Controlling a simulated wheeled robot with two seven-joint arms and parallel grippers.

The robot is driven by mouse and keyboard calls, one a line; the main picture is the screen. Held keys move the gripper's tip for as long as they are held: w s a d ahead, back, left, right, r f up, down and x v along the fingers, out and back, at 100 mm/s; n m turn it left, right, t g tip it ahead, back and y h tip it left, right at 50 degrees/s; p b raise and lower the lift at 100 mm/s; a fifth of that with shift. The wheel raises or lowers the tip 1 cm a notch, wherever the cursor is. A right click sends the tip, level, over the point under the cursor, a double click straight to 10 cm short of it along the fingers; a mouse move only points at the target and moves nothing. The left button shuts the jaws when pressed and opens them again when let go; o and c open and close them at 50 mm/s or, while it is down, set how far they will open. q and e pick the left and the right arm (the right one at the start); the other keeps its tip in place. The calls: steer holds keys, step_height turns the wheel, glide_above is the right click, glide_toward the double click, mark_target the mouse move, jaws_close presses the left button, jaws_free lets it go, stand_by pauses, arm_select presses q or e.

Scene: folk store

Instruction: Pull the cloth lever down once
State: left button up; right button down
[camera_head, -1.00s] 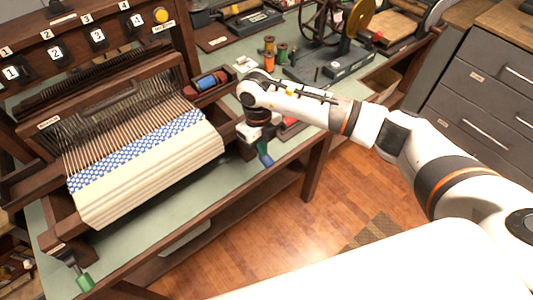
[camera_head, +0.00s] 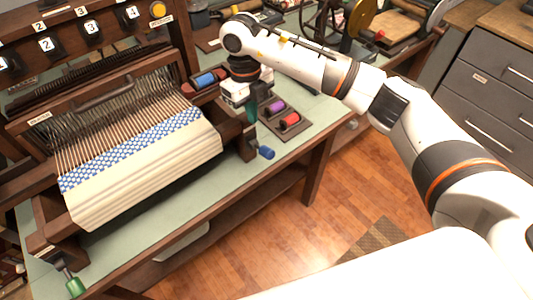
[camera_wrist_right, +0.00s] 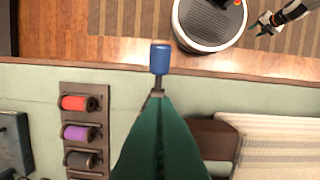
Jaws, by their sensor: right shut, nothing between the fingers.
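A crank-like lever with a blue handle (camera_head: 266,153) sticks out at the right front corner of the wooden loom (camera_head: 50,208). Another lever with a green handle (camera_head: 75,287) is at its left front corner. I cannot read which one is labelled cloth. The striped cloth (camera_head: 140,165) lies over the loom's front. My right gripper (camera_head: 254,112) is above and behind the blue handle, its dark green fingers pointing down. In the right wrist view its fingers (camera_wrist_right: 157,98) are shut and empty, in line with the blue handle (camera_wrist_right: 160,57); contact is unclear.
A spool rack (camera_head: 285,122) with purple and red spools stands right of the gripper. Numbered switches and a yellow button (camera_head: 158,9) are on the loom's upper panel. A wheel device (camera_head: 345,40) stands at the back. The floor in front of the table is clear.

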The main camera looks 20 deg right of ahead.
steer(key=shift+w+a+r, duration=0.1)
steer(key=shift+w+r, duration=0.05)
steer(key=shift+r, duration=1.45)
